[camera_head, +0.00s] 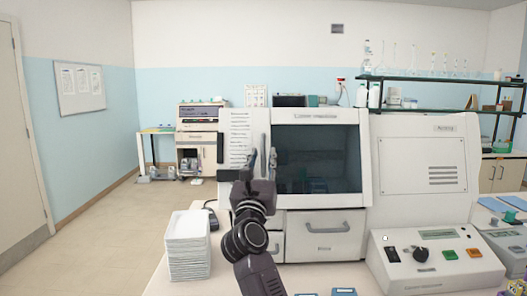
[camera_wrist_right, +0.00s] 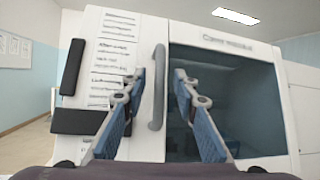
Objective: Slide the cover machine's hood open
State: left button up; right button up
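The cover machine (camera_head: 240,130) is a white box with a dark-windowed hood (camera_head: 318,160) at its front. The hood looks shut; in the right wrist view its dark window (camera_wrist_right: 225,100) fills the right side. A grey vertical handle (camera_wrist_right: 157,88) stands at the window's left edge. My right gripper (camera_head: 261,160) is in front of the machine, at the hood's left edge. In the right wrist view, my right gripper (camera_wrist_right: 160,78) is open, with one blue-padded finger on each side of the handle. I cannot tell whether they touch it. My left gripper is out of view.
A drawer with a handle (camera_head: 327,228) is below the hood. A white stack (camera_head: 188,247) stands at the front left. A control box with knobs (camera_head: 436,262) and another white machine (camera_head: 420,165) stand to the right. Open floor lies to the left.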

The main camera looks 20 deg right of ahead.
jog(key=shift+x, duration=0.85)
jog(key=shift+w+r, duration=0.1)
jog(key=shift+w, duration=0.05)
jog(key=c, duration=0.7)
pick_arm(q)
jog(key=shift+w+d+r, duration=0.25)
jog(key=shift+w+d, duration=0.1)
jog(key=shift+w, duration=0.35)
pick_arm(e)
grip_shut()
